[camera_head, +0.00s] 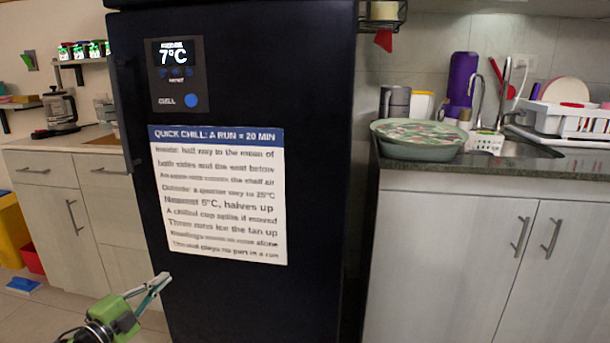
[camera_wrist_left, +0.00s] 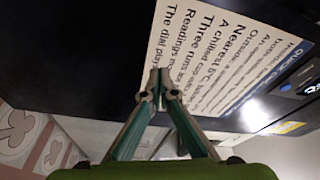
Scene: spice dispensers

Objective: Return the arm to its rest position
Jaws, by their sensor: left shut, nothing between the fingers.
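My left gripper (camera_head: 158,281), green with thin teal fingers, comes in at the lower left of the head view. Its fingers are together and hold nothing. It is in front of the lower left part of the dark fridge (camera_head: 310,150), below the printed sign (camera_head: 220,200). In the left wrist view, the shut fingertips (camera_wrist_left: 160,88) point toward the dark fridge front and the sign (camera_wrist_left: 205,60). I cannot tell the exact gap to the fridge. My right gripper does not show.
The fridge display (camera_head: 176,55) reads 7°C. A counter with a green round container (camera_head: 418,140), a purple bottle (camera_head: 461,85) and a dish rack (camera_head: 575,122) is at the right. Cabinets (camera_head: 70,205) and a coffee maker (camera_head: 60,110) are at the left. Some floor shows at the lower left.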

